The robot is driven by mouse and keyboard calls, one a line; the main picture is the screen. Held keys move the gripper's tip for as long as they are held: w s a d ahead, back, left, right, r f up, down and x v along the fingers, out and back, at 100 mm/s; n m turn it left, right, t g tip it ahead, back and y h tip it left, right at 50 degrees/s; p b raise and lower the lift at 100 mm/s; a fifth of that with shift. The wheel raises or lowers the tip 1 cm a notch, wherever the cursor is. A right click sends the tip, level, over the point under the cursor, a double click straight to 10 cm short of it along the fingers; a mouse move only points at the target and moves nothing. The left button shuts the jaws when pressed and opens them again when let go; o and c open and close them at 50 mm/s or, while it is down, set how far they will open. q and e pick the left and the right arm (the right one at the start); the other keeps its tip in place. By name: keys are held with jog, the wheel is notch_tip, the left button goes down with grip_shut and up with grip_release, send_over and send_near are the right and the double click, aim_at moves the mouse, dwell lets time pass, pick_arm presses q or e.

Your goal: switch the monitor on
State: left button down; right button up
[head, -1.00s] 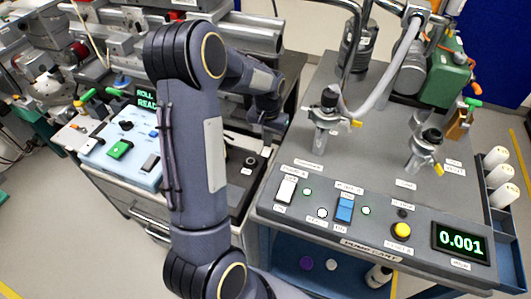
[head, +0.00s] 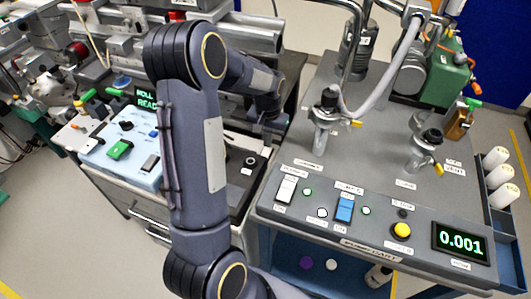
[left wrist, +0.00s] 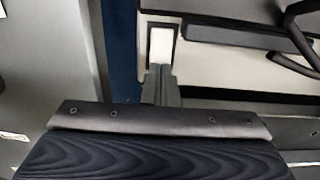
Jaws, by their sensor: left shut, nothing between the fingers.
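My left gripper (head: 272,122) is shut and empty, partly dark against the bench in the head view. It points down over the gap between the left bench and the grey pump cart. In the left wrist view the closed fingertips (left wrist: 162,78) are just below a white rectangular piece (left wrist: 161,45) in a dark frame; I cannot tell whether they touch. No screen is clearly marked as the monitor. The cart panel has a green display (head: 461,242) reading 0.001, a white rocker switch (head: 286,190) and a blue rocker switch (head: 344,209). My right gripper is not in view.
A pale blue control box (head: 100,152) with a green button (head: 120,149) stands on the left bench, its lit display partly hidden by my arm. A yellow knob (head: 401,230) is on the cart panel. Valves and a hose rise from the cart top.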

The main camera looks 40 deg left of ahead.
pick_arm(q)
jog(key=shift+f+b, duration=0.75)
jog(key=shift+f, duration=0.3)
dwell(0.6)
jog(key=shift+r+p, duration=2.75)
jog(key=shift+r, duration=0.9)
jog(key=shift+f, duration=0.1)
notch_tip(320, 180, up, 7)
jog(key=t+h, duration=0.1)
send_over(267, 149)
jog(key=s+d, duration=0.4)
jog(key=s+d+r+m+t+h, duration=0.1)
jog(key=s+d+r+t, duration=0.15)
jog(key=s+d, duration=0.2)
jog(key=s+d+r+t+h, duration=0.1)
jog(key=s+d+r, duration=0.3)
jog(key=s, duration=0.2)
jog(key=s+d+m+t, duration=0.1)
jog(key=s+d, duration=0.4)
jog(key=s, duration=0.2)
jog(key=shift+f+h, duration=0.35)
jog(key=shift+h, duration=0.05)
